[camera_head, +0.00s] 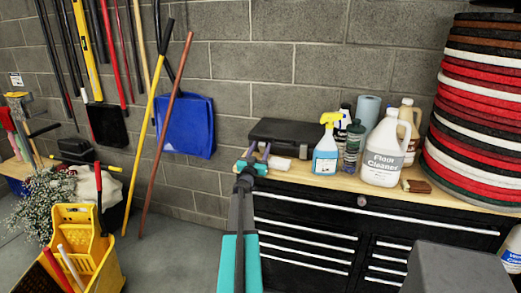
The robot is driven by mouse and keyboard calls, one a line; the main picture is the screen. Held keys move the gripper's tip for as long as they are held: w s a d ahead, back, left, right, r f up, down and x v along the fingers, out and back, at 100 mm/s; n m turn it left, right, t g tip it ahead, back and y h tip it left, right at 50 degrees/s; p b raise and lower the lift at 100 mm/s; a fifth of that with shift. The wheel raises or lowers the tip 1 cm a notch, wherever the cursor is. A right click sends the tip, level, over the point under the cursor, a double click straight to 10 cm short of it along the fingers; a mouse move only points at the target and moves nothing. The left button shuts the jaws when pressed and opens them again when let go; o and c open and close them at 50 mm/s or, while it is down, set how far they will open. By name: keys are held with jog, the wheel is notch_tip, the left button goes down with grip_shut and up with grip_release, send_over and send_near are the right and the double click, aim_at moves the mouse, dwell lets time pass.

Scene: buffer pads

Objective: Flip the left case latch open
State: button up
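The black case (300,132) lies closed on the wooden top of the black tool cabinet, against the block wall. I cannot tell whether a finger touches the case.
A yellow-capped spray bottle (326,145), a dark green bottle (353,146) and a white floor cleaner jug (386,150) stand right of the case. A tall stack of round pads (478,110) is at far right. A yellow mop bucket (85,250) stands on the floor at left.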

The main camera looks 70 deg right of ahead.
jog(key=shift+a+f, duration=0.1)
jog(key=shift+a, duration=0.05)
jog(key=b+v, duration=0.3)
jog(key=v, duration=1)
jog(key=shift+a, duration=0.25)
dwell(0.3)
dwell(0.3)
